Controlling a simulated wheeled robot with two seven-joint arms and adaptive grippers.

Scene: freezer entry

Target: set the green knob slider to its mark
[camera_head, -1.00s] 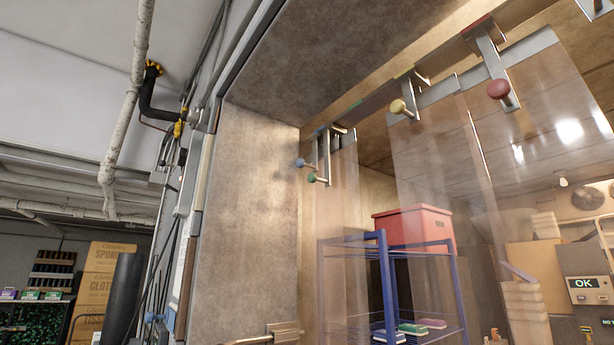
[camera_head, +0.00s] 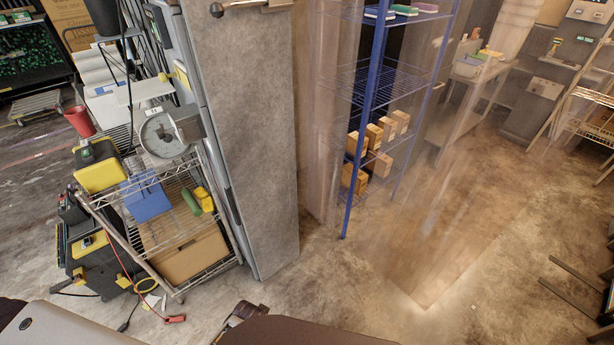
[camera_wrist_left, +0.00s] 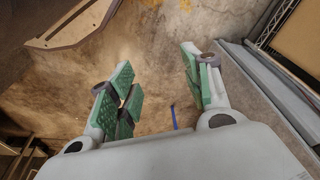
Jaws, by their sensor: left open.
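The green knob slider and its mark are in neither current view; the overhead rail is above the head view's frame. The lower ends of the clear curtain strips (camera_head: 425,255) hang in the doorway. In the left wrist view my left gripper (camera_wrist_left: 158,78) is open, its green-padded fingers spread with nothing between them. Bare concrete-like floor shows beyond the fingers. I cannot make out the left gripper in the head view. My right gripper is in neither view.
A wire cart (camera_head: 190,225) with a scale (camera_head: 163,134) stands left of the concrete door pillar (camera_head: 245,140). A blue shelf rack (camera_head: 366,110) with boxes stands behind the strips. A black frame (camera_head: 575,290) is at the right. Floor near the doorway is mostly clear.

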